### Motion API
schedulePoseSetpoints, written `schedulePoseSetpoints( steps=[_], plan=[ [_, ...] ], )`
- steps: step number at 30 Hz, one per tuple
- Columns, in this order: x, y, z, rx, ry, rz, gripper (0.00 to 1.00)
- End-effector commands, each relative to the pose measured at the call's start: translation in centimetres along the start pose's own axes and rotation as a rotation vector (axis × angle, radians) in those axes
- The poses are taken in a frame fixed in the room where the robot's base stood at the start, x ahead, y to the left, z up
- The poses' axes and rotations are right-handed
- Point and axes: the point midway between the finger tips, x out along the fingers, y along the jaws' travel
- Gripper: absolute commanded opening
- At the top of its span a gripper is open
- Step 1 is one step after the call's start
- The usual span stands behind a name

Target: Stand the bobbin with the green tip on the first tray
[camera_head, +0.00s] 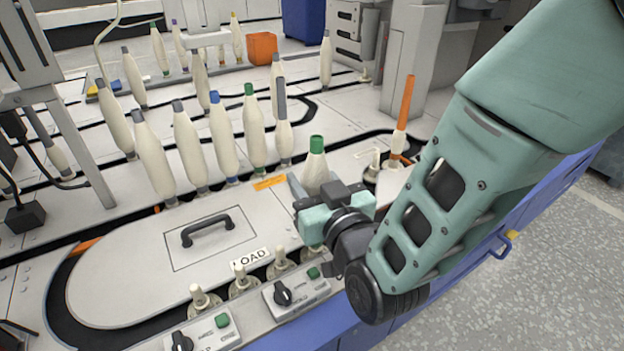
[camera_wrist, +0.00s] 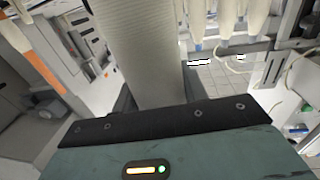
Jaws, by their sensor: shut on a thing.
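My gripper (camera_head: 314,195) is shut on a cream bobbin with a green tip (camera_head: 317,168), held upright at the right end of the white cover plate. The bobbin's lower part is hidden behind my gripper. In the wrist view the bobbin (camera_wrist: 140,55) is a wide pale column between the dark fingers, its ends out of view. Several empty trays with pegs stand in the track along the plate's front edge: one at the left (camera_head: 201,300), one in the middle (camera_head: 242,279), one at the right (camera_head: 281,263). Another peg tray (camera_head: 373,167) stands behind my gripper, to its right.
Several bobbins stand in a row behind the plate, one with a green top (camera_head: 253,125) and one with a blue top (camera_head: 222,135). A black handle (camera_head: 207,230) rises from the plate. An orange-topped spindle (camera_head: 404,105) stands at right. Control boxes (camera_head: 295,293) line the front.

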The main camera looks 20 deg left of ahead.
Motion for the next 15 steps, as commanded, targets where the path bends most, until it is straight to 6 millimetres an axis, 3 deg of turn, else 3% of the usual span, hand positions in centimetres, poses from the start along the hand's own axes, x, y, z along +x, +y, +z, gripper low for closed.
schedulePoseSetpoints(
  steps=[15],
  plan=[
    [0.01,0.02,0.45,0.0,0.001,0.0,0.18]
  ],
)
